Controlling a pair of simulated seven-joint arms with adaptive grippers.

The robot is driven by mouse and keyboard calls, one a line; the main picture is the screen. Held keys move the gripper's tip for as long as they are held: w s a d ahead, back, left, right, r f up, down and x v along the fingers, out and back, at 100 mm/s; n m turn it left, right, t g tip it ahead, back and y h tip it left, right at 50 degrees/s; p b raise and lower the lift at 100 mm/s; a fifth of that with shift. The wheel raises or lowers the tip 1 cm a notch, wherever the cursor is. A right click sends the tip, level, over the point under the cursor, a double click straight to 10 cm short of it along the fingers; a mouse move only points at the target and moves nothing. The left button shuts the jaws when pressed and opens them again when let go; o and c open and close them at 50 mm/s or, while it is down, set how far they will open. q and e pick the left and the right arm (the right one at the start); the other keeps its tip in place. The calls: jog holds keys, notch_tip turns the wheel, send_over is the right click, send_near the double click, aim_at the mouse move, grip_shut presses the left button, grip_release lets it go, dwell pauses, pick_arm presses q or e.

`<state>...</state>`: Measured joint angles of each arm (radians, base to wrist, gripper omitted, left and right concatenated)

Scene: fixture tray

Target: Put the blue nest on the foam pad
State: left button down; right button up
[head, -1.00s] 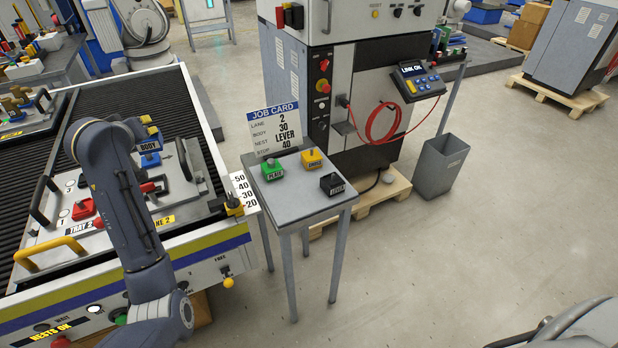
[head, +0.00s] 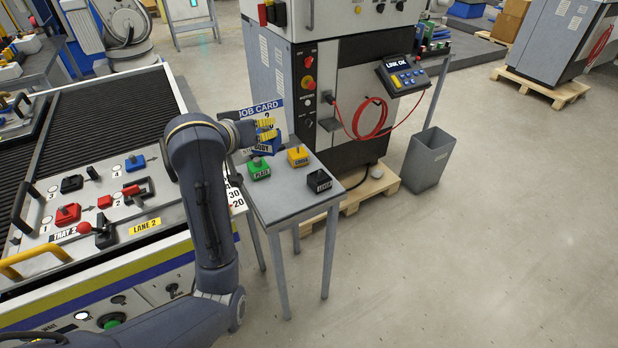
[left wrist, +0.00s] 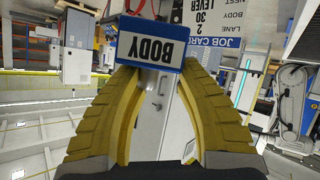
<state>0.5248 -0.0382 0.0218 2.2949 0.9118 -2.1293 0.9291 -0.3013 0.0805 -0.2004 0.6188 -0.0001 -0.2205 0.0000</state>
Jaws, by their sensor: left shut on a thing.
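The blue nest (head: 268,149), with a white BODY label, is held in my left gripper (head: 266,130) above the back of the small grey stand. In the left wrist view the blue nest (left wrist: 150,48) sits between the yellow fingertips (left wrist: 157,67), its label upside down. The fingers are shut on it. The stand's flat grey top (head: 285,197) may be the foam pad; I cannot tell a separate pad. The nest looks raised above the top, partly in front of the job card (head: 266,108). My right gripper is not in view.
The green nest (head: 259,170), yellow nest (head: 298,157) and black nest (head: 319,181) stand on the grey top, close to the held nest. The fixture tray (head: 110,215) with red, black and blue parts lies left. A machine cabinet (head: 310,85) stands behind.

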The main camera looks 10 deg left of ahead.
pick_arm(q)
jog(key=shift+s+d+f, duration=0.15)
jog(key=shift+d+f, duration=0.2)
jog(key=shift+d, duration=0.25)
jog(key=shift+a+f, duration=0.1)
jog(key=shift+f, duration=9.6)
jog(key=shift+f, duration=0.1)
jog(key=c, duration=0.9)
grip_release()
jog(key=shift+s, duration=0.15)
jog(key=v, duration=1.2)
jog(key=shift+a, duration=0.1)
